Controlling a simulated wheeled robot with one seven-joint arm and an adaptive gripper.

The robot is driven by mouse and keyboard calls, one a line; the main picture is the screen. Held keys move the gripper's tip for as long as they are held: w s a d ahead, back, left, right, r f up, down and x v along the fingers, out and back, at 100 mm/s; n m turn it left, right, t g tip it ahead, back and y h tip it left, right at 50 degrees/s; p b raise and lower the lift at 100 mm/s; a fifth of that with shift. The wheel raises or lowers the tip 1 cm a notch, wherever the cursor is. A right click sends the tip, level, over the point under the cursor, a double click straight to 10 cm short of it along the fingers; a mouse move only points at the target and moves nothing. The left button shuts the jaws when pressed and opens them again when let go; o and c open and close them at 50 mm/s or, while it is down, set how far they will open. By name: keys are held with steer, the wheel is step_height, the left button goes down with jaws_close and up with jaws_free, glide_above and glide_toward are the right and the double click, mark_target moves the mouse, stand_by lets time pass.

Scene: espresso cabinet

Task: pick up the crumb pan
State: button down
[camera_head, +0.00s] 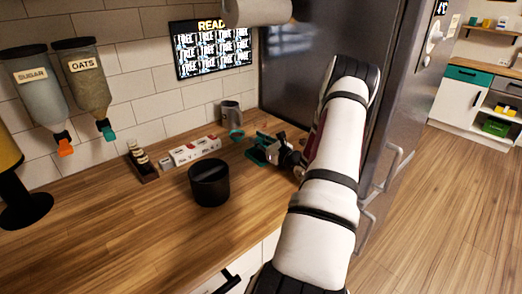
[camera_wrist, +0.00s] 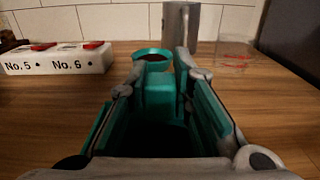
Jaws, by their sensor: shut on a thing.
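My gripper (camera_head: 270,150) is over the far end of the wooden counter, close to the fridge. In the wrist view my gripper (camera_wrist: 160,80) is shut on a teal block-like piece between its fingers, which I take to be the crumb pan (camera_wrist: 158,92). Teal also shows along the inner sides of the fingers, and the space below the piece is dark, so its full outline is hidden. Whether it touches the counter cannot be told.
A round teal dish (camera_head: 236,134) with dark contents and a grey mug (camera_head: 231,113) stand just beyond my gripper.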

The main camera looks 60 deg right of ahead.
mark_target(260, 139)
steer(key=shift+r, duration=0.1)
steer(key=shift+r, duration=0.45)
steer(key=shift+s+a+r+b, duration=0.1)
steer(key=shift+s+r+b, duration=0.1)
steer(key=shift+r, duration=0.45)
steer(key=shift+s+r+b, duration=0.1)
steer(key=shift+s+r, duration=0.1)
steer(key=shift+r, duration=0.4)
steer(key=a+r+v, duration=0.1)
steer(key=a+v, duration=0.1)
steer(key=v, duration=1.3)
steer(key=shift+w+r+b, duration=0.25)
steer(key=shift+w+b, duration=0.05)
steer(key=shift+b, duration=0.15)
